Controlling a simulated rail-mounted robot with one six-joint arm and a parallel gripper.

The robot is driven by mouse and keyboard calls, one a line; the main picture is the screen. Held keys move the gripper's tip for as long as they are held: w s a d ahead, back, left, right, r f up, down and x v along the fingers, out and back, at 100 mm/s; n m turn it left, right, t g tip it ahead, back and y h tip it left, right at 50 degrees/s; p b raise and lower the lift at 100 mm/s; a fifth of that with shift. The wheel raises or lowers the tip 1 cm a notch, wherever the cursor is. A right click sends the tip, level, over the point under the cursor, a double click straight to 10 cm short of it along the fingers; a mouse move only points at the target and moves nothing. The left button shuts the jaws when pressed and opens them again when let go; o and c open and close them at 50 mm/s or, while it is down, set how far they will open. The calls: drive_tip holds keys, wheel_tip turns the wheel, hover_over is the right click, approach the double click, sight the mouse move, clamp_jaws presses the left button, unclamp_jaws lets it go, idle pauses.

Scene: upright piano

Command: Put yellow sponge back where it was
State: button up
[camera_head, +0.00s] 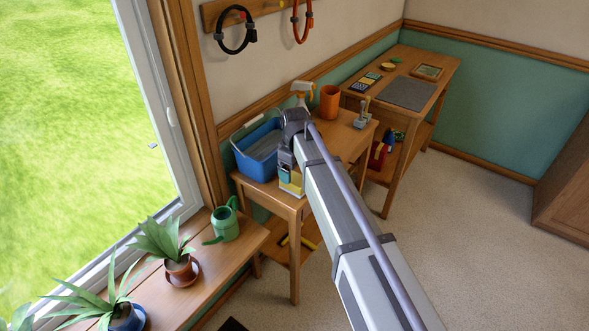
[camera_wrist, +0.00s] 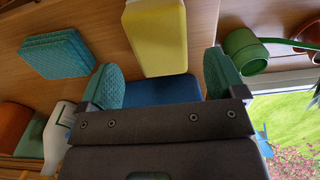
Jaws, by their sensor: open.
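The yellow sponge (camera_wrist: 157,38) lies on the wooden table (camera_wrist: 95,15) in the wrist view, just beyond my fingertips and apart from them. In the head view the sponge (camera_head: 290,187) shows as a small yellow and white block near the table's front edge, partly hidden by my gripper. My gripper (camera_wrist: 163,85) is open, its two teal-padded fingers apart with nothing held. In the head view my gripper (camera_head: 287,165) is beside the blue bin (camera_head: 240,164).
A teal textured block (camera_wrist: 56,53) lies left of the sponge. A spray bottle (camera_head: 303,92) and orange cup (camera_head: 330,102) stand behind my gripper. A green watering can (camera_head: 225,222) and potted plants (camera_head: 180,270) stand on the windowsill. A second table (camera_head: 440,65) stands farther back.

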sight(295, 178)
wheel_tip(295, 178, up, 7)
drive_tip(key=p, duration=0.4)
drive_tip(key=shift+f, duration=0.2)
drive_tip(key=shift+f, duration=0.1)
drive_tip(key=s+d+r+m+p, duration=0.2)
drive_tip(key=s+d+m, duration=0.3)
drive_tip(key=s+d, duration=0.5)
drive_tip(key=s+d+r+m+p, duration=0.1)
drive_tip(key=s+d+m+p, duration=0.1)
drive_tip(key=s+d+m, duration=0.4)
drive_tip(key=s+d, duration=0.4)
drive_tip(key=s, duration=0.4)
drive_tip(key=shift+r, duration=0.4)
